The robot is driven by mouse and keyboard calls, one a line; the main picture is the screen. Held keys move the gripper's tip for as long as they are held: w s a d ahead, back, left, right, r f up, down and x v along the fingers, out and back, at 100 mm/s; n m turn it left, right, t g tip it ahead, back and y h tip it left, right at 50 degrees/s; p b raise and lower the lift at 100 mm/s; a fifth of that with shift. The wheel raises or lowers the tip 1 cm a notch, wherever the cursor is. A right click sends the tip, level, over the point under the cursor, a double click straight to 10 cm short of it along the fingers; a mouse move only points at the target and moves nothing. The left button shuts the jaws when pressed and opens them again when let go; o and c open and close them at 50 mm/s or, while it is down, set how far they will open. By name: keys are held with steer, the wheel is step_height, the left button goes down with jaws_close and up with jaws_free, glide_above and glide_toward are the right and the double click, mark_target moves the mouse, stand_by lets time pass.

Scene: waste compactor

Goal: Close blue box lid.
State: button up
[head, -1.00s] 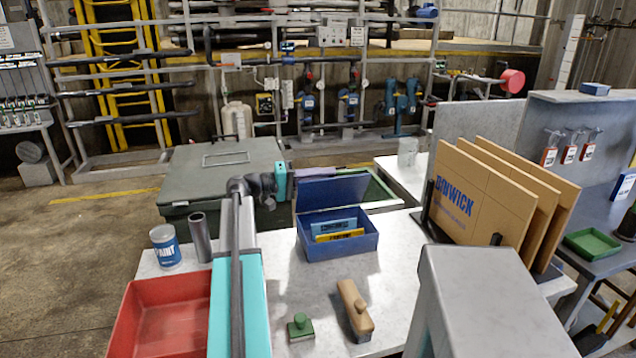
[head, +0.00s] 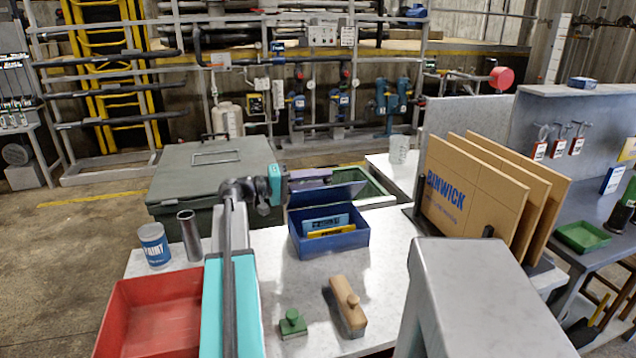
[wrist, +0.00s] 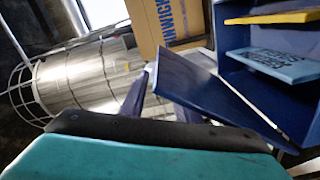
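The blue box (head: 330,241) stands on the white table, with its front and inside visible. Its blue lid (head: 328,194) is open, slanting up at the back edge. The box shows at the upper right in the wrist view (wrist: 231,50), and the lid (wrist: 205,90) slants across beside it. My gripper (head: 312,177) is behind the lid at its left, at about the height of its upper edge. The lid partly hides the fingers, so their gap and any contact are unclear. Blue (head: 325,222) and yellow (head: 338,231) labelled pieces lie in the box.
A red tray (head: 150,315), paint can (head: 154,244) and grey tube (head: 189,237) are at left. A green stamp (head: 292,323) and wooden block (head: 347,305) lie in front. Brown boards (head: 450,190) stand at right. A green case (head: 210,172) is behind.

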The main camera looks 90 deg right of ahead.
steer(key=shift+o, duration=0.8)
steer(key=shift+s, duration=0.1)
steer(key=shift+w, duration=0.2)
steer(key=shift+w+a, duration=0.1)
steer(key=shift+w, duration=0.5)
steer(key=b+v, duration=0.1)
steer(key=v, duration=1.1)
steer(key=shift+w+a+b, duration=0.2)
steer(key=shift+a+b, duration=0.05)
steer(key=shift+b, duration=0.1)
